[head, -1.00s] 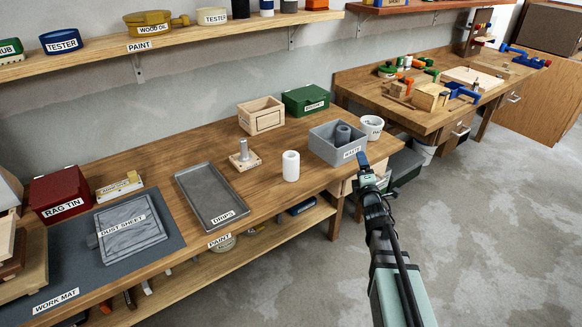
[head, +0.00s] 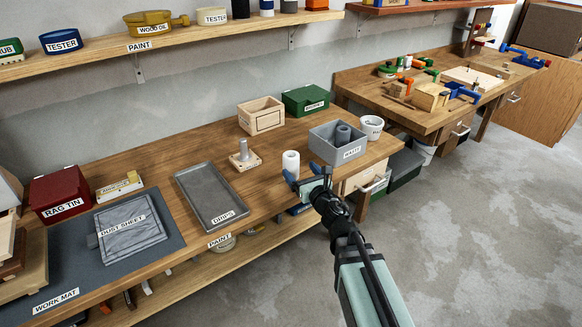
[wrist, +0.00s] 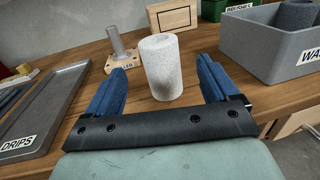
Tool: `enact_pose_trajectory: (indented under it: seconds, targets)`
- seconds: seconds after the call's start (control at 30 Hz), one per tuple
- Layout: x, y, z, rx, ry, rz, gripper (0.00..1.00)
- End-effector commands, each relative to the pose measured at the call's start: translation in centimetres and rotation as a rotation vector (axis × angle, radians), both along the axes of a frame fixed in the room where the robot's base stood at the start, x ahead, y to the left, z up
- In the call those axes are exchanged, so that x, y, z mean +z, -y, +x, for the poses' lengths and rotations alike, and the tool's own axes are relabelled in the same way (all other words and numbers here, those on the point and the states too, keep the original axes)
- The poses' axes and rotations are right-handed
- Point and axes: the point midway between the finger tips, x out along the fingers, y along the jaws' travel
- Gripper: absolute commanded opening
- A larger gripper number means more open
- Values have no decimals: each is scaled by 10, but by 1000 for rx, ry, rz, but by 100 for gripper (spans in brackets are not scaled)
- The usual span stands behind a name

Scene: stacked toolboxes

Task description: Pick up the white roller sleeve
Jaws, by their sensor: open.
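The white roller sleeve (head: 291,164) stands upright on the wooden workbench, to the right of the drips tray. In the wrist view the sleeve (wrist: 161,68) stands just beyond and between the two blue fingers. My gripper (head: 305,178) is at the bench's front edge, close in front of the sleeve. In the wrist view my gripper (wrist: 164,88) is open, with nothing held. The fingers partly hide the sleeve's lower part in the head view.
A wooden stand with a metal peg (head: 244,156) is behind left. The drips tray (head: 209,196) lies left. A wooden box (head: 261,115) stands behind.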

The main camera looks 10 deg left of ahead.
Motion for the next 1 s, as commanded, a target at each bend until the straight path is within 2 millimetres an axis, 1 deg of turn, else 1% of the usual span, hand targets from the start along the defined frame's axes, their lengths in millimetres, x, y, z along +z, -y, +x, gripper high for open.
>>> enact_pose_trajectory:
  seconds: [0.13, 0.27, 0.5, 0.63, 0.77, 1.0]
  targets:
    - [0, -5, 6, 2, 4, -9, 87]
    - [0, -13, 17, 2, 3, -6, 87]
    - [0, -31, 45, 0, 2, -5, 87]
    - [0, -40, 57, 0, 2, -5, 87]
    - [0, -43, 61, -1, 2, -3, 87]
    - [0, -43, 61, -1, 2, -3, 87]
